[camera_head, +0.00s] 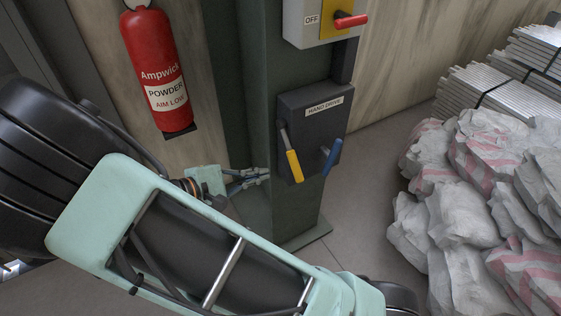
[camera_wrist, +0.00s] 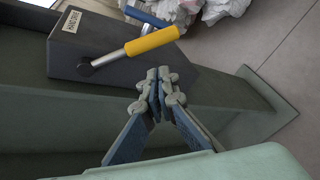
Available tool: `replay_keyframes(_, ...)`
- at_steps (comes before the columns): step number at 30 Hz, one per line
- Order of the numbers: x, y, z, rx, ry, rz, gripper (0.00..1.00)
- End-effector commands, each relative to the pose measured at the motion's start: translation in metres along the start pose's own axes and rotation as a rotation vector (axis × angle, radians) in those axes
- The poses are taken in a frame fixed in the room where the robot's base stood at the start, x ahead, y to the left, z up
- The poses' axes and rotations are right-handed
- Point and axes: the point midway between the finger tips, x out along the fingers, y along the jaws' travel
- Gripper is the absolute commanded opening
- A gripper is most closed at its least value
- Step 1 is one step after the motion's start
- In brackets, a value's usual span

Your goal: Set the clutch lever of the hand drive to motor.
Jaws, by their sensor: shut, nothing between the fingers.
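The hand drive (camera_head: 312,125) is a dark grey box on a green post, with a "HAND DRIVE" label on its top part. A lever with a yellow grip (camera_head: 294,166) hangs on its left side, tilted slightly. A blue handle (camera_head: 332,157) sits on its right front. In the wrist view the yellow grip (camera_wrist: 152,41) points away from its dark pivot on the box (camera_wrist: 125,68), with the blue handle (camera_wrist: 146,17) behind it. My gripper (camera_head: 266,176) is shut and empty, left of the box and below the yellow grip, apart from it. Its closed fingertips (camera_wrist: 158,74) show in the wrist view. No motor marking is readable.
A switch box with a red handle (camera_head: 350,20) and an "OFF" label is above the hand drive. A red fire extinguisher (camera_head: 158,75) hangs at left. Sacks (camera_head: 460,225) and stacked metal planks (camera_head: 490,85) lie at right. The floor (camera_head: 362,190) between post and sacks is clear.

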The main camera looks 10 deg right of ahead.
Motion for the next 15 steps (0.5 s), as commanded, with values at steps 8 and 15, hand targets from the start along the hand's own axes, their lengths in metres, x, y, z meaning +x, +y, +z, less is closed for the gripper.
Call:
replay_keyframes(8, -0.003, -0.025, -0.023, -0.052, -0.023, 0.172, 0.00)
replay_keyframes(15, -0.005, -0.028, -0.025, -0.057, -0.025, 0.202, 0.00)
